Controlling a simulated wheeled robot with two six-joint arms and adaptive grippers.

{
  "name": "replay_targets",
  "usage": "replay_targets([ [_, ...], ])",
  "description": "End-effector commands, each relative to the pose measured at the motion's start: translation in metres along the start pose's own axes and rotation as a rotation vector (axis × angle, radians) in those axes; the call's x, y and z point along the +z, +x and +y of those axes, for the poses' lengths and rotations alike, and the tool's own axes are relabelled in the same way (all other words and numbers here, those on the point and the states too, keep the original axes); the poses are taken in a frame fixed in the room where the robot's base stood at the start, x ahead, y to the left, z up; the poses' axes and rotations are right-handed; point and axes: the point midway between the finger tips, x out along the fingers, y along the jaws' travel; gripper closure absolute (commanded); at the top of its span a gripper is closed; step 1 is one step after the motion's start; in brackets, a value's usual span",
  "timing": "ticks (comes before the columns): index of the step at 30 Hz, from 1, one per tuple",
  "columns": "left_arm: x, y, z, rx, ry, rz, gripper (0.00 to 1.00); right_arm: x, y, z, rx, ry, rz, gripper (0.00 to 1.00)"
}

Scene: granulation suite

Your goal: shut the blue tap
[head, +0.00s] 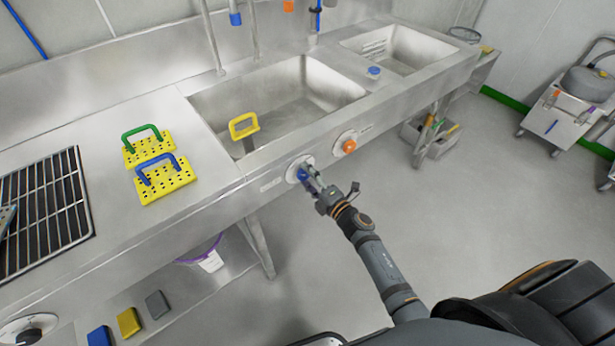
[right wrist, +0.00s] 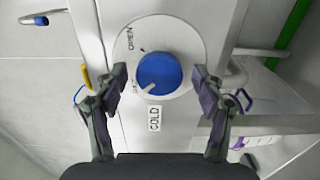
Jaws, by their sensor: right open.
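The blue tap (head: 303,174) is a round knob on a pale disc on the front of the steel sink unit. In the right wrist view the blue tap (right wrist: 160,70) fills the middle, above a "COLD" label. "OPEN" is printed at the disc's upper left, and a partly hidden word starting "SH" at its lower left. A white line on the knob points to the lower left, near that word. My right gripper (right wrist: 161,84) is open, with one finger on each side of the knob; I cannot tell if they touch it. My left gripper is not in view.
An orange knob (head: 349,146) sits on the same front, right of the blue tap. Yellow perforated plates (head: 166,180) with handles lie on the counter.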

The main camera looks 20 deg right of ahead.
Motion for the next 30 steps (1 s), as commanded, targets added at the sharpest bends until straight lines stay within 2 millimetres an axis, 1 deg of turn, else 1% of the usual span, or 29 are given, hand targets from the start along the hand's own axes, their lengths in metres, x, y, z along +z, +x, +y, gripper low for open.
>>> replay_targets([
  [5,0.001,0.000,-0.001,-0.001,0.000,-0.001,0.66,0.000,-0.002,0.000,0.000,0.000,0.000,0.31],
  [8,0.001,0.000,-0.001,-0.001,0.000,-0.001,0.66,0.000,-0.015,-0.001,-0.002,-0.001,0.000,0.31],
  [11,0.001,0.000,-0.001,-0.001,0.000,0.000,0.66,0.000,-0.037,-0.001,-0.004,-0.001,0.001,0.31],
  [15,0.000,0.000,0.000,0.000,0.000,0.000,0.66,-0.001,-0.073,-0.002,-0.004,0.000,0.002,0.31],
  [18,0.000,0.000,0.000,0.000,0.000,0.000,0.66,0.000,-0.094,-0.001,-0.004,0.001,0.002,0.31],
  [21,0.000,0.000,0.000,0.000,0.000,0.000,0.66,0.000,-0.109,-0.001,-0.003,0.001,0.001,0.31],
  [25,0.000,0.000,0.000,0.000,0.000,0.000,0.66,0.000,-0.119,0.000,-0.001,0.001,0.000,0.31],
  [30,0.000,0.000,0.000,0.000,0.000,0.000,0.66,0.000,-0.120,0.000,0.001,0.000,0.000,0.31],
])
